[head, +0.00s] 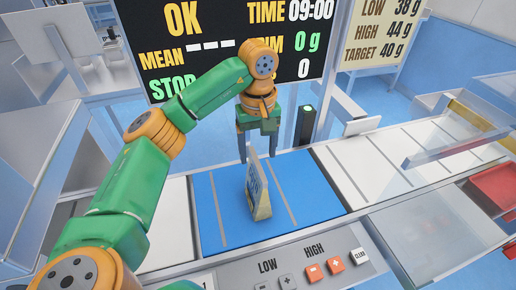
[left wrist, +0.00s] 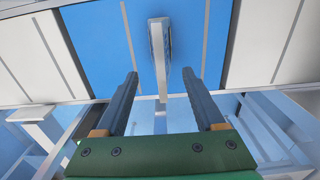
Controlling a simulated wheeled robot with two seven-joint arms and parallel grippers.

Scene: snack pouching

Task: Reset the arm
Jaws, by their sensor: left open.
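My left arm reaches in from the left in the head view, and its gripper (head: 257,154) points down behind the blue weighing section. Its two dark fingers are apart with nothing between them. A pale yellow and blue pouch (head: 258,190) stands upright on the blue section (head: 225,215), just in front of the fingers and apart from the gripper's body. In the left wrist view the open fingers (left wrist: 160,74) point toward the narrow edge of the pouch (left wrist: 160,40). Whether a finger touches the pouch is unclear. My right gripper is not in view.
A display (head: 185,45) reads OK, 0 g and 09:00 behind the arm. A control panel with LOW and HIGH buttons (head: 313,273) lies in front. White belt sections (head: 370,165) run to the right, toward a red bin (head: 495,185). A post with a green light (head: 306,125) stands behind.

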